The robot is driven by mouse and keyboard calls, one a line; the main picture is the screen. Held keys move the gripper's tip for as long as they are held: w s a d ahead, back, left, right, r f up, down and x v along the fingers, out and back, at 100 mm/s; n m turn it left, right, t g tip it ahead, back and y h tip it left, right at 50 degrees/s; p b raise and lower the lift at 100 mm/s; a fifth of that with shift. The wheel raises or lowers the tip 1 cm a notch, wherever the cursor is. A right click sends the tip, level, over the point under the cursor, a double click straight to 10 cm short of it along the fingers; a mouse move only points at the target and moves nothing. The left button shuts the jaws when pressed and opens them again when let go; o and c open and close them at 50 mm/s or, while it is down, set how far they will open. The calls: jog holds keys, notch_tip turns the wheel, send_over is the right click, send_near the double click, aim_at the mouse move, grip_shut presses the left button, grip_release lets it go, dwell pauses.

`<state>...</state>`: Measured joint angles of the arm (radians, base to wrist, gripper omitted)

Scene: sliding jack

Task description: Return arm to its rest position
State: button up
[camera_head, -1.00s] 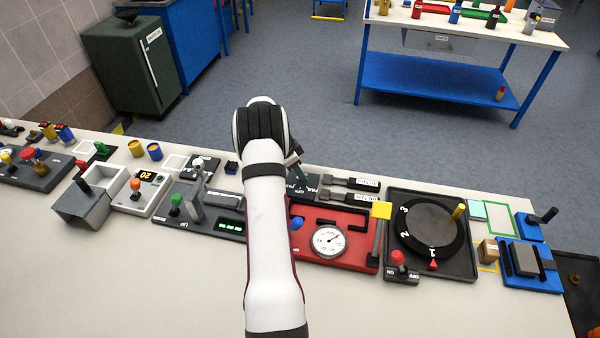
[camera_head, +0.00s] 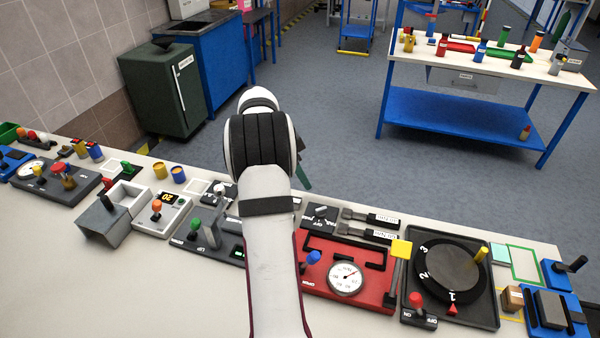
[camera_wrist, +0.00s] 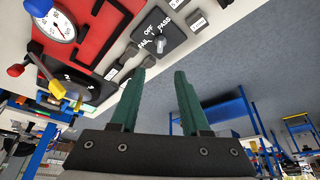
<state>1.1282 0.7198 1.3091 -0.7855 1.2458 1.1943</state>
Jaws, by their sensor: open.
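My arm reaches up the middle of the head view, over the workbench (camera_head: 90,270). My gripper shows in the wrist view (camera_wrist: 158,85) as two green fingers standing well apart with nothing between them. In the head view only a bit of green finger shows to the right of the arm's end; the rest is hidden behind it. The sliding jack panel (camera_head: 183,243), dark grey with a green knob and marked with lettering, lies just left of my arm, which hides part of it.
Right of my arm are a red panel with a gauge (camera_head: 345,278), a black turntable (camera_head: 450,270) and a blue device (camera_head: 553,310). A small OFF/PASS/FAIL switch (camera_wrist: 160,40) sits near the gripper. A grey box (camera_head: 103,222) stands at left.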

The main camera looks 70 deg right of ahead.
jog(key=shift+w+a+r, duration=0.1)
jog(key=shift+w+r, duration=0.05)
jog(key=shift+r, duration=0.35)
jog(key=w+a+r+n+t, duration=0.15)
jog(key=w+a+n, duration=0.25)
jog(key=a, duration=0.5)
jog(key=w+a+r+n+t+y, duration=0.1)
jog(key=w+a+r+n, duration=0.25)
jog(key=a, duration=0.65)
jog(key=w+a+r+n+t, duration=0.1)
jog(key=w+a+r+n, duration=0.2)
jog(key=a, duration=0.6)
jog(key=s+a+f+n+y, duration=0.1)
jog(key=s+a+n, duration=0.5)
jog(key=a, duration=0.6)
jog(key=s+a+f+n+y, duration=0.2)
jog(key=s+a+n, duration=0.4)
jog(key=a, duration=0.6)
jog(key=shift+a+f+y, duration=0.15)
jog(key=shift+a+y, duration=0.1)
jog(key=shift+y, duration=0.05)
